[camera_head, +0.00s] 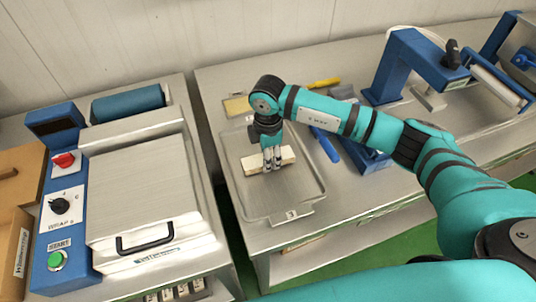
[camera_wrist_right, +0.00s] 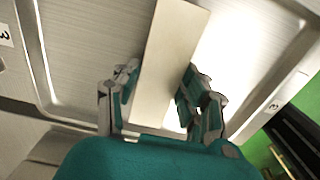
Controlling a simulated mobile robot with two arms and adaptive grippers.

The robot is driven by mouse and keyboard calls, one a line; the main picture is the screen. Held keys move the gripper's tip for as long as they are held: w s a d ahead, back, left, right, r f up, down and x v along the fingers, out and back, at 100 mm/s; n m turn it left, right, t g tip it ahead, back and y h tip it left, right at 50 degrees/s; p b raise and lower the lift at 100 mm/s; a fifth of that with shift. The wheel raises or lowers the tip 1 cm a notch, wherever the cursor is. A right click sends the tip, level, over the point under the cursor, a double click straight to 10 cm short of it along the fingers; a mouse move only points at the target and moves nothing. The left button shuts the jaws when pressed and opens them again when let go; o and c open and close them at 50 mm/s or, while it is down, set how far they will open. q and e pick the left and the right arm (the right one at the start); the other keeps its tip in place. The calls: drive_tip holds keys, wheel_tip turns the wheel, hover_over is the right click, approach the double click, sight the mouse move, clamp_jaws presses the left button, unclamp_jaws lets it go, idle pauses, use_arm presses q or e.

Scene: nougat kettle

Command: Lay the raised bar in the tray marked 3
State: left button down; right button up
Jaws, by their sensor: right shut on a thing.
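The cream-coloured bar (camera_head: 252,164) is between the fingers of my right gripper (camera_head: 272,160), which is shut on it. In the head view the bar lies over the inside of the metal tray (camera_head: 291,194), whose front label reads 3. I cannot tell whether the bar touches the tray floor. In the right wrist view the bar (camera_wrist_right: 170,60) runs lengthwise away between the two fingers of the gripper (camera_wrist_right: 158,98). The tray rim (camera_wrist_right: 40,60) and a label with 3 (camera_wrist_right: 274,106) show there too. My left gripper is not in view.
A wrapping machine (camera_head: 150,190) with a handled lid and a green button stands at the left. Behind the tray lie a small yellowish block (camera_head: 237,106) and a yellow-handled tool (camera_head: 324,83). A blue press-like stand (camera_head: 400,65) is at the right. A gap separates the two tables.

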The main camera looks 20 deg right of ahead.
drive_tip(key=shift+f, duration=0.15)
drive_tip(key=o, duration=1.4)
drive_tip(key=shift+c, duration=0.2)
drive_tip(key=shift+o, duration=0.2)
drive_tip(key=o, duration=0.4)
drive_tip(key=shift+c, duration=0.2)
drive_tip(key=shift+r+p, duration=2.85)
drive_tip(key=shift+r, duration=1.25)
